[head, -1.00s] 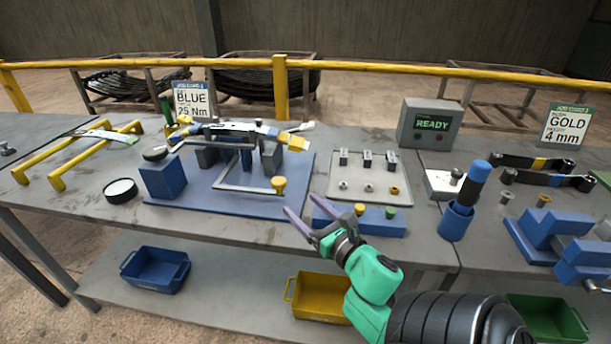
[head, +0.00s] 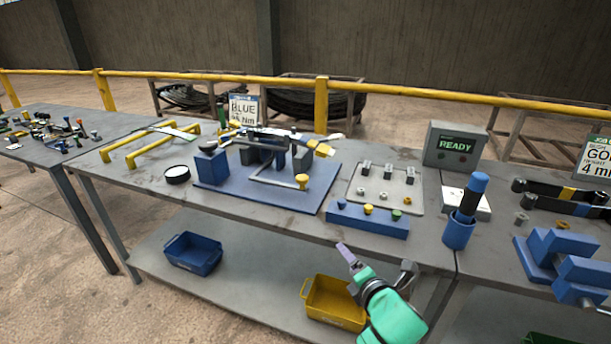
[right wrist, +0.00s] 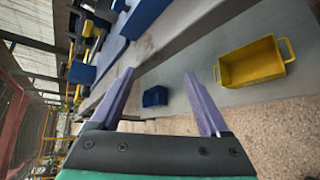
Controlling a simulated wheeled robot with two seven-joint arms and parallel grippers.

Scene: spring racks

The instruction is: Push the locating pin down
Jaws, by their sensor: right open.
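A yellow-knobbed pin (head: 302,180), which looks like the locating pin, stands upright at the front right of the blue fixture plate (head: 320,190). Its knob is above the plate; how far its shaft goes in is too small to tell. A leaf-spring assembly (head: 280,137) lies across the fixture's dark supports. My right gripper (head: 378,263) is open and empty, in front of the bench edge, below and to the right of the pin and apart from it. In the right wrist view its two purple fingers (right wrist: 158,75) have nothing between them. My left gripper is not in view.
A blue block with colored buttons (head: 368,219) sits at the bench's front edge, right of the fixture. A blue holder (head: 459,232) with a dark-handled tool stands further right. A yellow bin (head: 335,304) and a blue bin (head: 193,252) are on the lower shelf.

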